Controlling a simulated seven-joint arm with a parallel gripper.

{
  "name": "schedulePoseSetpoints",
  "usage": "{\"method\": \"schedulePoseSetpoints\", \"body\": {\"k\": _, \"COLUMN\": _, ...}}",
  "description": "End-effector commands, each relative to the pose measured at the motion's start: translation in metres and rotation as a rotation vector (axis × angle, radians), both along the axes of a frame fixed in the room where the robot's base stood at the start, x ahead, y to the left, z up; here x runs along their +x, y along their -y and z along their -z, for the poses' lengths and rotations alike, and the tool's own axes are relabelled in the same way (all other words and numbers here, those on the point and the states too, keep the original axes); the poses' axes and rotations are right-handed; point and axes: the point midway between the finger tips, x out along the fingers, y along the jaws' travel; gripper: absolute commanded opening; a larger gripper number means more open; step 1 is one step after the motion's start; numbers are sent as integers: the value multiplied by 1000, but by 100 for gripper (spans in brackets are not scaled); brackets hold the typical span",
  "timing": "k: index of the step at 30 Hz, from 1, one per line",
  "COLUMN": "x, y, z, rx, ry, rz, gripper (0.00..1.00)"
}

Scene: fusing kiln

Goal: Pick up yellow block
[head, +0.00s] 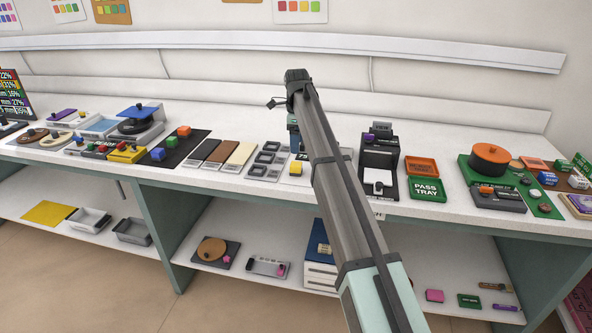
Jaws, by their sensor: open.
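A small yellow block (295,168) sits on a light grey plate on the bench, just left of my arm. My gripper (298,154) hangs down from the arm's far end, just behind and above the yellow block in the picture. It is small and partly hidden by my arm. Its jaws are open, and the yellow block is not between them.
A black printer-like device (380,165) and a green pass tray (427,189) stand to the right. Dark rings (262,158) and sample boards (221,153) lie to the left. A shelf runs below.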

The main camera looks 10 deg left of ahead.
Motion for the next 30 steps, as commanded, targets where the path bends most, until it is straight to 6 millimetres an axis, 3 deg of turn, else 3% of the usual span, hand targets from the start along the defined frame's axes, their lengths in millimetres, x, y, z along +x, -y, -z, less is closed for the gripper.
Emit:
{"method": "schedulePoseSetpoints", "body": {"k": 7, "x": -1, "y": 0, "z": 42, "rx": 1, "ry": 0, "rz": -1, "gripper": 72}}
{"method": "schedulePoseSetpoints", "body": {"k": 16, "x": -1, "y": -1, "z": 59, "rx": 2, "ry": 0, "rz": -1, "gripper": 72}}
{"method": "schedulePoseSetpoints", "body": {"k": 24, "x": -4, "y": -2, "z": 93, "rx": 1, "ry": -1, "rz": -1, "gripper": 72}}
{"method": "schedulePoseSetpoints", "body": {"k": 30, "x": -3, "y": -2, "z": 103, "rx": 2, "ry": 1, "rz": -1, "gripper": 72}}
